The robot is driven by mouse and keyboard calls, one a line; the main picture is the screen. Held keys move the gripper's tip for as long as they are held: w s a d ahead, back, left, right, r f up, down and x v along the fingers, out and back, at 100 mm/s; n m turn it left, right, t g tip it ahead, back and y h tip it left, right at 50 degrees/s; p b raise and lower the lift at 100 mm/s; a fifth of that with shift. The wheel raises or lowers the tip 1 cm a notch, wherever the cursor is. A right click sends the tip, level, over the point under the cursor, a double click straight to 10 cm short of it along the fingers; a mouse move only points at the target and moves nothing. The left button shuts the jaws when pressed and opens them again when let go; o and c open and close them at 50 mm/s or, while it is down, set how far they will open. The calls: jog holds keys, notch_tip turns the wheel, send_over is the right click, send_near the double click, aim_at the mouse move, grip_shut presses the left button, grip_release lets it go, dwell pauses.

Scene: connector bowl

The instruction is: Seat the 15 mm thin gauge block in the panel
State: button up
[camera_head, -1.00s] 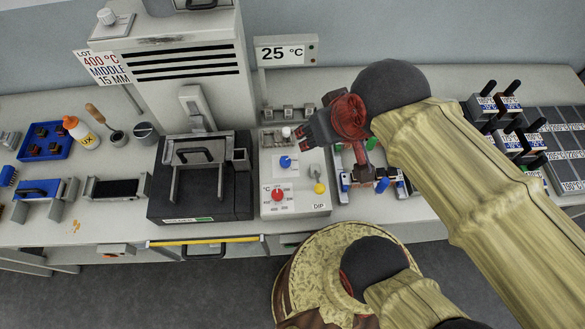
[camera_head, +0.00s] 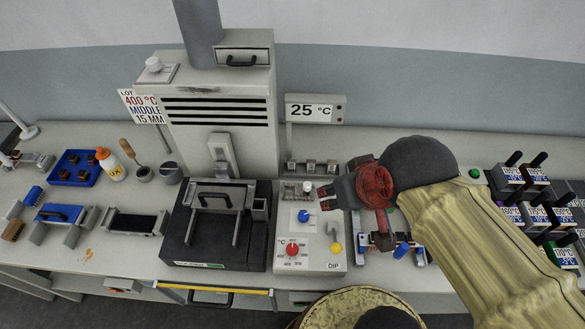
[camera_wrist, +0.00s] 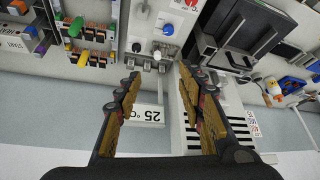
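Several small grey blocks stand in a row on a rack (camera_head: 311,167) behind the control panel (camera_head: 322,258). These may be the gauge blocks; I cannot read which is 15 mm thin. The row also shows in the wrist view (camera_wrist: 147,66). My gripper (camera_head: 327,193) points left above the panel's back right edge. In the wrist view, its fingers (camera_wrist: 158,82) are apart with nothing between them.
The furnace (camera_head: 218,110) and its black base (camera_head: 215,250) stand left of the panel. A lot sign (camera_head: 143,108) reads 400 °C, middle, 15 mm. The display (camera_head: 315,109) reads 25 °C. Coloured connectors and labelled blocks (camera_head: 510,177) crowd the right side.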

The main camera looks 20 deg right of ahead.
aim_at(292, 161)
jog(key=shift+a, duration=0.1)
jog(key=shift+c, duration=0.3)
